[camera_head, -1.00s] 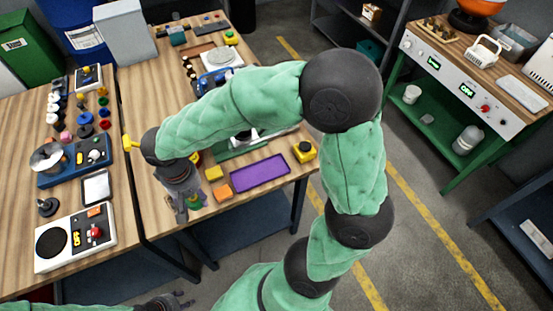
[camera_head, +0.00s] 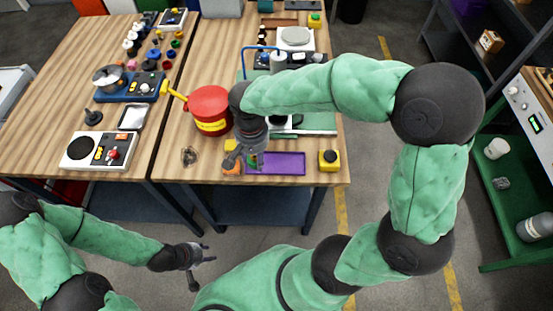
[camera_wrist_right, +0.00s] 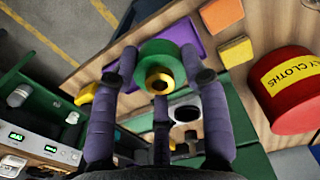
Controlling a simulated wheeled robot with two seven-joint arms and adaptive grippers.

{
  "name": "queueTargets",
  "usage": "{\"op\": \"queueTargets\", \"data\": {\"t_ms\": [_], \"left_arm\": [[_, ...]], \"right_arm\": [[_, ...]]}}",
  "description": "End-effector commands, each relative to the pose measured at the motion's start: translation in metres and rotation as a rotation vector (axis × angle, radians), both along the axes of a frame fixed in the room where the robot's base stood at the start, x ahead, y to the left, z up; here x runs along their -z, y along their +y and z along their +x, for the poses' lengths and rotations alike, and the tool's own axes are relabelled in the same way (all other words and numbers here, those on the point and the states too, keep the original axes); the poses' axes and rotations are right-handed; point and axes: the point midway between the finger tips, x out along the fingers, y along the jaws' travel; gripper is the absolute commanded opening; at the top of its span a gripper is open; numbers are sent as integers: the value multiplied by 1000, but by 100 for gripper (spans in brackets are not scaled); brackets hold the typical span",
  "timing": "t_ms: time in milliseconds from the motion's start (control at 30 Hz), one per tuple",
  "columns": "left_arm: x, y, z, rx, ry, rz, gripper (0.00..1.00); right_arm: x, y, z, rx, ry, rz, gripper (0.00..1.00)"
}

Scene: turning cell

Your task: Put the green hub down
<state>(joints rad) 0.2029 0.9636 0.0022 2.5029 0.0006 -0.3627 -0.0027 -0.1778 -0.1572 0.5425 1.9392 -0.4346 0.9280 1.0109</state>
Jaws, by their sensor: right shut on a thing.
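The green hub (camera_wrist_right: 158,60), a round green piece with a brass-coloured centre, sits between the fingers of my right gripper (camera_wrist_right: 160,76) in the right wrist view. That gripper is shut on it. In the head view my right gripper (camera_head: 243,162) is at the left end of the purple tray (camera_head: 281,164), and only a little of the hub (camera_head: 254,160) shows. The purple tray also shows behind the hub in the wrist view (camera_wrist_right: 187,32). How high the hub is above the bench is unclear. My left gripper (camera_head: 205,254) is open and empty, low in front of the benches.
A red oily-cloths can (camera_head: 209,105) stands left of my right wrist. Left bench's front holds a white device (camera_head: 98,150).

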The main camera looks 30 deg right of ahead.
Motion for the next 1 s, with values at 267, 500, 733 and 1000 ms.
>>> {"op": "queueTargets", "data": {"t_ms": [267,500,733,1000], "left_arm": [[15,0,0,0,1,0,40],[21,0,-1,0,1,0,40],[25,0,0,0,1,0,40],[37,0,-1,0,1,0,40]], "right_arm": [[40,-49,12,3,2,0,1],[61,-67,18,1,0,0,1],[75,-77,20,1,0,0,1],[104,-76,20,-1,0,0,1]]}}
